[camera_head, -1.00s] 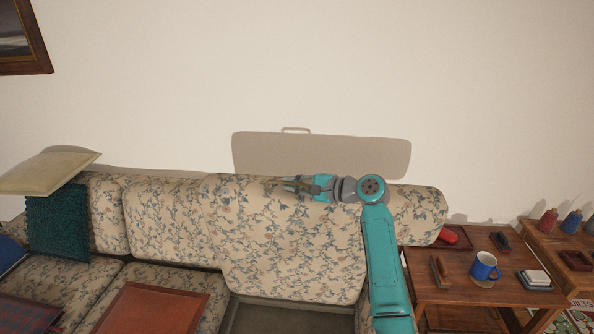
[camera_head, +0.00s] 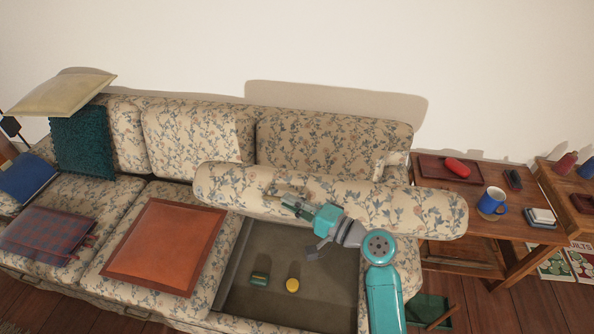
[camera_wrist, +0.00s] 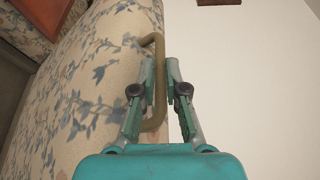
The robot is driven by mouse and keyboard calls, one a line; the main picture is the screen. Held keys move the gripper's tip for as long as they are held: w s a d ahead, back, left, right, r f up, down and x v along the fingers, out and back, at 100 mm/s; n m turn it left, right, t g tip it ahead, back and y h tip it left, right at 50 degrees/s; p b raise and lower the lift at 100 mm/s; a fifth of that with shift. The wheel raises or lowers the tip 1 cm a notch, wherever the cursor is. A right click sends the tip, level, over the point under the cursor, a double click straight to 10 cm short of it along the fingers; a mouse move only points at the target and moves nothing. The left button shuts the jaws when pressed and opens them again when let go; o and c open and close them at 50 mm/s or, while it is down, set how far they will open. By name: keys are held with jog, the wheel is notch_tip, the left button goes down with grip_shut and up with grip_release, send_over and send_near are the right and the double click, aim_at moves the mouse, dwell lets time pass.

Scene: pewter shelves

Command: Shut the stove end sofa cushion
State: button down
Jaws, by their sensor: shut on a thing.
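The hinged sofa cushion (camera_head: 410,207) with floral cloth is tilted up over an open well (camera_head: 320,270) in the sofa seat. Its front edge faces me in the head view, and its surface fills the left of the wrist view (camera_wrist: 95,85). A bent brass-coloured handle (camera_wrist: 157,70) stands out from the cushion edge. My gripper (camera_head: 288,198) is at this edge, with its fingers on either side of the handle in the wrist view (camera_wrist: 160,75), shut on it. Part of the well is hidden by my arm.
A green box (camera_head: 259,279) and a yellow round thing (camera_head: 292,285) lie in the well. An orange-brown pad (camera_head: 165,245) lies on the seat to the left. A side table with a blue mug (camera_head: 492,201) and a red tray (camera_head: 440,168) stands to the right.

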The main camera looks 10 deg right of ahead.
jog(key=s+a+f+n, duration=0.2)
jog(key=s+a+f, duration=0.1)
jog(key=s+f, duration=0.75)
jog(key=s+a+f, duration=0.1)
jog(key=s+f, duration=0.2)
jog(key=f, duration=0.8)
jog(key=s+a+f, duration=0.1)
jog(key=s+f, duration=0.3)
jog(key=f, duration=0.7)
jog(key=s+a+f+y, duration=0.1)
jog(key=s+f, duration=0.3)
jog(key=f, duration=0.7)
jog(key=shift+a+n+t, duration=0.4)
jog(key=shift+a, duration=0.1)
jog(key=shift+w, duration=0.1)
jog(key=c, duration=1.5)
grip_release()
jog(key=shift+f, duration=0.15)
jog(key=shift+s, duration=0.3)
